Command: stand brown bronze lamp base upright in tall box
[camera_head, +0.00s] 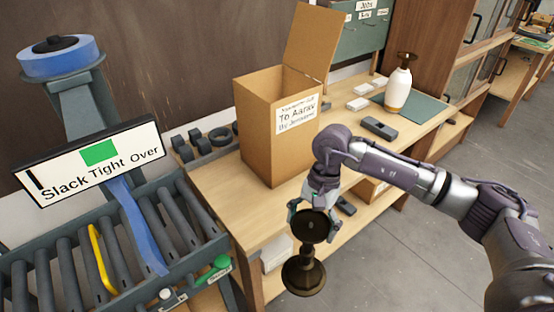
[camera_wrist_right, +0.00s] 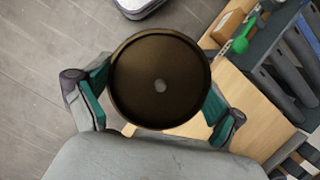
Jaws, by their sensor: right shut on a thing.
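The brown bronze lamp base (camera_head: 303,275) is held by my right gripper (camera_head: 314,217) in front of the table's front edge, over the floor. It hangs roughly upright, with its wide dark disc at the top between the fingers and a flared foot below. In the right wrist view the round top of the lamp base (camera_wrist_right: 160,80) sits between both green-padded fingers (camera_wrist_right: 155,98). The tall cardboard box (camera_head: 268,135) stands on the table, behind and left of the gripper, with a flap raised at the back. Its inside bottom is hidden. My left gripper is not in view.
A roller conveyor (camera_head: 70,250) with a Slack/Tight/Over sign (camera_head: 95,165) stands at left.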

